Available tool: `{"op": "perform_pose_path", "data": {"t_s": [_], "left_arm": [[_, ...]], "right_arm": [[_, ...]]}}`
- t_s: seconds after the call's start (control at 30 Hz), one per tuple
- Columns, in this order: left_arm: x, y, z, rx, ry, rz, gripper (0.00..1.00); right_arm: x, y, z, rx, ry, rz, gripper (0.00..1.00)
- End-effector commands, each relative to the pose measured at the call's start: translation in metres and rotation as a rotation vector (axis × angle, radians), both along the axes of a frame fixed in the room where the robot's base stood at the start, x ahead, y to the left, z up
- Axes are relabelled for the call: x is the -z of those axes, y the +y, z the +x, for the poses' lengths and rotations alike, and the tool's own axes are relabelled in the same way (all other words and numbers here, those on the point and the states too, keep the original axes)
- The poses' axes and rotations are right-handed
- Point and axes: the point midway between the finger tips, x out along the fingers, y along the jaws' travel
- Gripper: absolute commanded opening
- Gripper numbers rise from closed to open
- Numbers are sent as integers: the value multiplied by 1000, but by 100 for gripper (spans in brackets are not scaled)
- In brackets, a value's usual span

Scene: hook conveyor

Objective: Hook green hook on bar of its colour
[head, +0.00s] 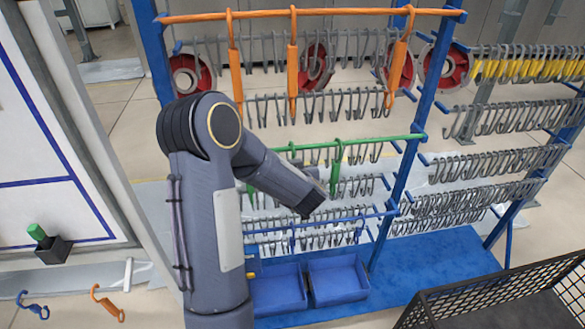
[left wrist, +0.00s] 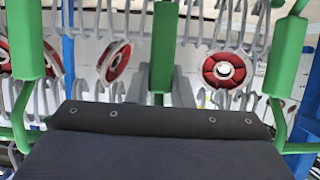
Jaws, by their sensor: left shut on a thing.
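A green bar (head: 385,138) crosses the rack at mid height. A green hook (head: 336,168) hangs from it just right of my left gripper (head: 321,183). Another green hook (head: 250,192) shows left of my forearm. In the left wrist view, green hooks stand at the left (left wrist: 24,40) and right (left wrist: 287,58). Between them, the grey fingers of my left gripper (left wrist: 162,88) are shut on the middle green hook (left wrist: 164,42). My arm largely hides this held hook in the head view. I cannot tell whether it touches the bar. My right gripper is not in view.
An orange bar (head: 345,12) above holds orange hooks (head: 293,65). Rows of grey hooks (head: 310,105) hang around. Blue bins (head: 338,279) sit below, and a black mesh basket (head: 500,296) stands at the lower right. A blue hook (head: 33,306) and orange hook (head: 106,303) are at lower left.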

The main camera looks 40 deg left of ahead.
Motion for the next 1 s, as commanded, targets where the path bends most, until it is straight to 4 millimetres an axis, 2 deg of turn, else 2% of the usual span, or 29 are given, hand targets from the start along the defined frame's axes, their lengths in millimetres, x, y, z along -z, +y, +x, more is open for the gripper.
{"op": "perform_pose_path", "data": {"t_s": [0.47,0.5,0.67,1.0], "left_arm": [[0,0,0,1,-1,1,0],[0,0,0,1,-1,1,25],[0,0,0,1,-1,1,45],[-2,-4,-2,3,-1,-1,45]], "right_arm": [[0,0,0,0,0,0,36],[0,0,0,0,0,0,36],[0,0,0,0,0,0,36],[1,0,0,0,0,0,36]]}}
